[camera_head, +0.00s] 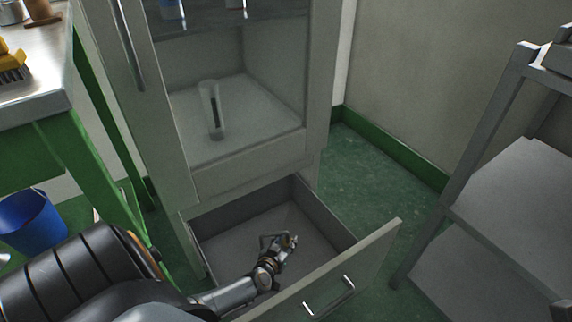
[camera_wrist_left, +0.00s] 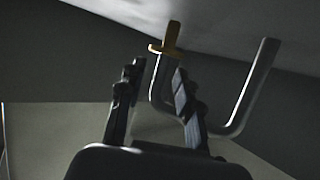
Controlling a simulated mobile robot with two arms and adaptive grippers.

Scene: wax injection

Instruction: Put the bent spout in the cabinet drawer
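My left gripper (camera_head: 280,243) is inside the pulled-out cabinet drawer (camera_head: 345,240), low over its floor. In the left wrist view the two fingers of the left gripper (camera_wrist_left: 158,70) stand apart. The bent spout (camera_wrist_left: 240,122) is a grey U-shaped tube with a brass end. Its brass-ended leg rises between the fingers, partly behind the right one. A narrow gap shows between the left finger and this leg. The other leg stands free to the right. In the head view the spout is too small to make out clearly at the gripper. My right gripper is not in view.
The drawer belongs to a grey cabinet (camera_head: 180,185) with a glass door and a clear cylinder (camera_head: 211,110) inside. A green-legged workbench (camera_head: 95,160) and blue bucket (camera_head: 32,221) stand at left. A grey shelf rack (camera_head: 515,190) stands at right, with open floor between.

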